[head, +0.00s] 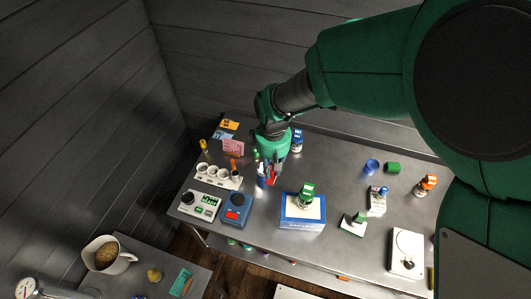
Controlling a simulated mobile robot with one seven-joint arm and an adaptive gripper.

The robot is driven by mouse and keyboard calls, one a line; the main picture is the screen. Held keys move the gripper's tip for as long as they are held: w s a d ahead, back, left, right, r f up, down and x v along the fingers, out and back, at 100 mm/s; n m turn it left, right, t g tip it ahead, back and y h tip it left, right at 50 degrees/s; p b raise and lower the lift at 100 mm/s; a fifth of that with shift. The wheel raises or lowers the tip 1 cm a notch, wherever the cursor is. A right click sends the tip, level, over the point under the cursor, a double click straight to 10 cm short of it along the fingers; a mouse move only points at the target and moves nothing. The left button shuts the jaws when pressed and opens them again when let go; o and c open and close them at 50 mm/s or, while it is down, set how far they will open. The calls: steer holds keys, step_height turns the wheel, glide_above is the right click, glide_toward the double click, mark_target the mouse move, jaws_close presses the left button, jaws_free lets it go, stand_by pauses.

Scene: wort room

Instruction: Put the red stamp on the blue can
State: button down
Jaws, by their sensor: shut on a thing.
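My gripper (267,172) is over the left part of the steel table, shut on a small red item that looks like the red stamp (272,178). Its lower end is small, and I cannot tell whether it touches anything below. A blue and white item (262,182) shows right beside the fingers, partly covered. A round blue can (371,166) stands apart from my gripper, at the back right of the table. Another blue and white item (297,141) stands behind my gripper to the right; its kind is unclear.
A blue and white box (302,222) bears a green item (306,193). A white rack (218,181) and a blue device (235,209) stand at left. A green block (393,168), an orange item (427,184) and a white-based device (406,252) are at right. Bare table lies between the box and can.

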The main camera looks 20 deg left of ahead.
steer(key=w+a, duration=0.5)
steer(key=w, duration=0.1)
steer(key=shift+w+f, duration=0.35)
steer(key=shift+f, duration=1.75)
steer(key=shift+f, duration=0.15)
steer(key=c, duration=1.6)
jaws_free()
step_height(320, 180, up, 12)
steer(key=shift+r, duration=0.15)
